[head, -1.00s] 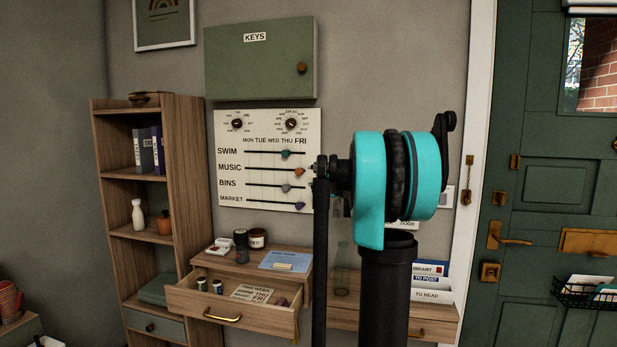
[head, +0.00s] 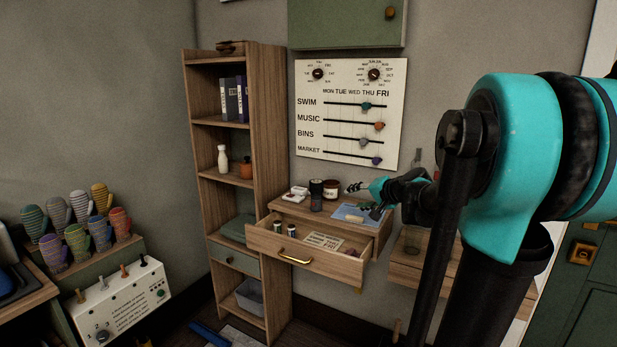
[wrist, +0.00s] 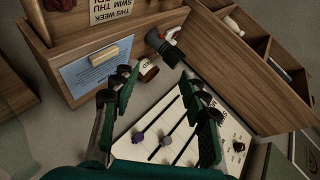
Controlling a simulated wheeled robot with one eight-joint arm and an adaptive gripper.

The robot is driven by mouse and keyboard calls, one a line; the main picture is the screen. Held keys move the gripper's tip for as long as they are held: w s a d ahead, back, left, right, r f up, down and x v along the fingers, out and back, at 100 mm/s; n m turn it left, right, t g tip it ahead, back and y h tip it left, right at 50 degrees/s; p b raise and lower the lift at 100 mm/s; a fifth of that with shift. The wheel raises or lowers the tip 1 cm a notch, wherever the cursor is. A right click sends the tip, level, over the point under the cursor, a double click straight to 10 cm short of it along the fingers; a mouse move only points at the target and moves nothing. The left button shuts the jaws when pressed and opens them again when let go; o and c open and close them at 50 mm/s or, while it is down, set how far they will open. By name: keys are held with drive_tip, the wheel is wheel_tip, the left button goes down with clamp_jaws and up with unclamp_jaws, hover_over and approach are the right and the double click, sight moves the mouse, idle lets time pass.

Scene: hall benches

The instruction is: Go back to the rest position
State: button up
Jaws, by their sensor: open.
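My gripper (head: 364,199) is open at the end of my teal and black arm, in front of the wall board and over the drawer desk. In the wrist view my gripper (wrist: 163,80) shows its two dark green fingers spread apart, with nothing held between them. Beyond the fingers, a dark jar with a white label (wrist: 147,70) and the wall board (wrist: 175,130) are in sight. In the head view my fingers overlap the blue sheet, so part of it is hidden.
The small desk (head: 290,208) has its drawer (head: 300,262) pulled out, with small jars and a card inside. A tall shelf (head: 270,150) stands to its left. The wall board (head: 310,125) has several sliders. A mitten rack (head: 125,250) and a control panel (head: 125,305) are at left.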

drive_tip(key=s+a+f+n+g+h, duration=0.2)
drive_tip(key=s+a+f+n+g, duration=0.15)
drive_tip(key=s+f, duration=1)
drive_tip(key=s+d+f+n+g+h, duration=0.1)
drive_tip(key=s+d+f+h, duration=0.1)
drive_tip(key=s+f, duration=0.3)
drive_tip(key=s+d+f+n+g+h, duration=0.2)
drive_tip(key=s+f, duration=0.3)
drive_tip(key=s, duration=0.5)
drive_tip(key=shift+s+d, duration=0.4)
drive_tip(key=shift+d, duration=0.5)
drive_tip(key=shift+w+r, duration=0.1)
idle(0.7)
